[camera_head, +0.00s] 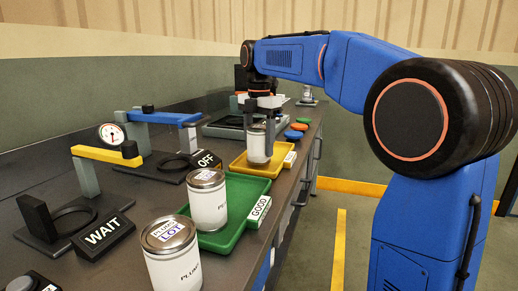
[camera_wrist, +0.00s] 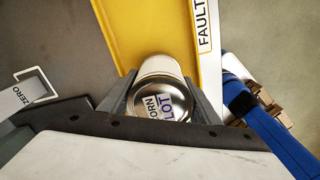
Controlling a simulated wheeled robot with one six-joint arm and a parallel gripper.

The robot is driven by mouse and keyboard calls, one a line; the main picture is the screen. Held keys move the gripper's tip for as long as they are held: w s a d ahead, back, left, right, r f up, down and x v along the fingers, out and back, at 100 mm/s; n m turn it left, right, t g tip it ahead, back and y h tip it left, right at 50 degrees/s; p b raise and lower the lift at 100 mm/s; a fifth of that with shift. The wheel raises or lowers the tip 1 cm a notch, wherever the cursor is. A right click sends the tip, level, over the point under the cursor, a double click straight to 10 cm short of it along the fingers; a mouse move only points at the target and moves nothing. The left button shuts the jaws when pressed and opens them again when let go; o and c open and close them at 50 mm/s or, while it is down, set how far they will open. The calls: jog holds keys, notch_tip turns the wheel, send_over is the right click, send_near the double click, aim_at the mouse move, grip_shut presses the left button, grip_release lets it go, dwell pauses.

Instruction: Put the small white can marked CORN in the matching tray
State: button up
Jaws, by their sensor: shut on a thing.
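My gripper (camera_head: 260,116) points down and is shut on a small white can (camera_head: 257,146). In the wrist view the can's metal lid (camera_wrist: 160,98), marked CORN and LOT, sits between the fingers. The can is upright over the yellow tray (camera_head: 238,164); I cannot tell whether its base touches the tray floor. In the wrist view the yellow tray (camera_wrist: 125,25) has a sign reading FAULT (camera_wrist: 205,28). Nearer, a green tray (camera_head: 235,236) with a GOOD sign (camera_head: 259,212) holds a white can (camera_head: 208,203) whose label is partly legible.
A white can (camera_head: 172,256) marked PLUM and LOT stands at the front.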

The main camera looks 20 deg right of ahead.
aim_at(259, 127)
jog(key=shift+f, duration=0.75)
jog(key=shift+f, duration=0.15)
jog(key=o, duration=1.4)
jog(key=shift+c, duration=0.2)
notch_tip(259, 127, up, 12)
jog(key=shift+r, duration=0.15)
jog(key=shift+s, duration=0.1)
